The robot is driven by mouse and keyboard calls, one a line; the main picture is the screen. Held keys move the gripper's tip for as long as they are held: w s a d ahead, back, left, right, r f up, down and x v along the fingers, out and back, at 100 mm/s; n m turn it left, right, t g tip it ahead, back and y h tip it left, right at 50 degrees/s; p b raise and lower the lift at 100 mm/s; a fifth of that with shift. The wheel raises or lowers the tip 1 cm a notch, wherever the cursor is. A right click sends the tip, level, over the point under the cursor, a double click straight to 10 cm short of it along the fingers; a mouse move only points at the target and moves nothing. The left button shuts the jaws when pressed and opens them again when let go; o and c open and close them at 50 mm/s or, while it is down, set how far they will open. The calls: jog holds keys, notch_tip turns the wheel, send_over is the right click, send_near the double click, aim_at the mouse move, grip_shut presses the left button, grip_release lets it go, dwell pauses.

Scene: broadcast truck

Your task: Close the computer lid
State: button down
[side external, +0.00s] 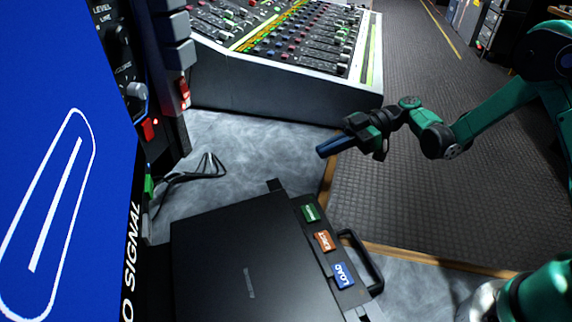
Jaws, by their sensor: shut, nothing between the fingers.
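The computer is a black case on the grey worktop at the bottom centre, with a carry handle (362,258) on its right side. Its lid (235,265) is a broad black panel with a small pale logo, outer face towards the camera. I cannot tell from this angle how far the lid stands from the base. My gripper (320,151), with blue fingers, is shut and empty. It points left, beyond the computer in the picture, apart from it.
A mixing console (285,80) stands behind the worktop (235,150). A rack with knobs and a blue NO SIGNAL screen (60,180) fills the left. Dark cables (195,172) lie behind the computer. Worktop between the computer and console is mostly clear.

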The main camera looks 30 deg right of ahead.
jog(key=a+r+g+h, duration=0.1)
jog(key=a+r+h, duration=0.3)
jog(key=r+h, duration=0.45)
jog(key=shift+y, duration=0.95)
jog(key=x, duration=0.8)
jog(key=shift+a+r, duration=0.15)
jog(key=shift+a, duration=0.25)
notch_tip(320, 180, down, 3)
jog(key=shift+f, duration=0.2)
jog(key=shift+d+f, duration=0.1)
jog(key=shift+f, duration=0.35)
jog(key=shift+s+d+f, duration=0.1)
jog(key=shift+d+f, duration=0.05)
jog(key=shift+f, duration=0.4)
jog(key=shift+d+f, duration=0.1)
jog(key=shift+f, duration=0.5)
